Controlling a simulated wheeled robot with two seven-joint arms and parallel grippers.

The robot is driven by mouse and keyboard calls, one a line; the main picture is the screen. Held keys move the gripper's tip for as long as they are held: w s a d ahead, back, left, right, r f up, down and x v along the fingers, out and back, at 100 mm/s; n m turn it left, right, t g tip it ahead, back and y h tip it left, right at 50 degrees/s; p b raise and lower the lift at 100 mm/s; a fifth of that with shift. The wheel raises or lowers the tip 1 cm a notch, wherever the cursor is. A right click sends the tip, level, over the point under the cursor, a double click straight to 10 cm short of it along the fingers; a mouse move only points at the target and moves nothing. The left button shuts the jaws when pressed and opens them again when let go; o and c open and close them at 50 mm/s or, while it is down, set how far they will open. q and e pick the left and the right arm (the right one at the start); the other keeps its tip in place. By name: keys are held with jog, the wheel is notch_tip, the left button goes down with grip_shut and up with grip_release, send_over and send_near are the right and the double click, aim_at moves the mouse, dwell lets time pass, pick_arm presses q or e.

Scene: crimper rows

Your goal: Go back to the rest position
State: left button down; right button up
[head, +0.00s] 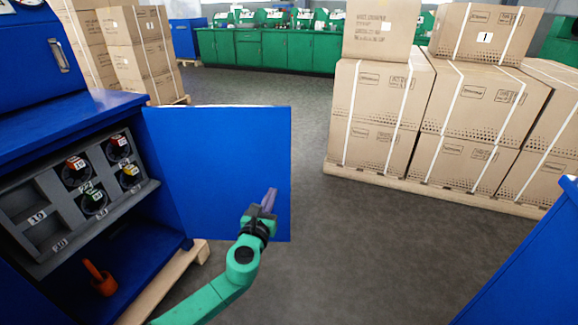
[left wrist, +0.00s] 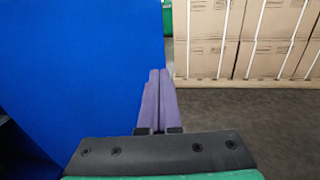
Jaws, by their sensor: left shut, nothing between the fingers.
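My left gripper (head: 268,202) is in front of the open blue cabinet door (head: 220,160), near its right edge. Its purple fingers are shut and empty. In the left wrist view the same gripper (left wrist: 158,90) points forward, with the blue door (left wrist: 80,70) filling the left side. From these views I cannot tell whether the gripper touches the door. My green left arm comes up from the bottom of the head view. My right gripper is out of view.
The blue cabinet (head: 60,125) at left holds a grey rack (head: 140,192) with several round parts, and an orange-handled item (head: 105,287) below. Strapped cartons (head: 375,115) stand on a pallet (head: 440,192) at right. A blue surface (head: 535,275) is at lower right. Grey floor (head: 340,250) lies clear between.

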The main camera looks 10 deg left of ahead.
pick_arm(q)
jog(key=s+a+f+n+g+y, duration=0.15)
jog(key=s+f+n+g, duration=0.25)
jog(key=s+f+n, duration=0.4)
jog(key=s+a+f+n+g, duration=0.3)
jog(key=s+f+n+g, duration=0.3)
jog(key=f+n, duration=0.45)
jog(key=s+a+f+n+g, duration=0.2)
jog(key=s+f+n+g, duration=0.1)
jog(key=s+f+n, duration=0.55)
jog(key=s+d+f+n+g+h, duration=0.25)
jog(key=s+f+n+g, duration=0.35)
jog(key=s, duration=0.5)
jog(key=s+a+r+t+p, duration=0.1)
jog(key=s+a+r+p, duration=0.1)
jog(key=s+p, duration=0.5)
jog(key=s+a+r+t+y+p, duration=0.1)
jog(key=s+p, duration=0.7)
jog(key=p, duration=0.9)
jog(key=shift+s+a+r+n+p, duration=0.15)
jog(key=shift+a+r+n+p, duration=0.2)
jog(key=shift+a+r, duration=0.5)
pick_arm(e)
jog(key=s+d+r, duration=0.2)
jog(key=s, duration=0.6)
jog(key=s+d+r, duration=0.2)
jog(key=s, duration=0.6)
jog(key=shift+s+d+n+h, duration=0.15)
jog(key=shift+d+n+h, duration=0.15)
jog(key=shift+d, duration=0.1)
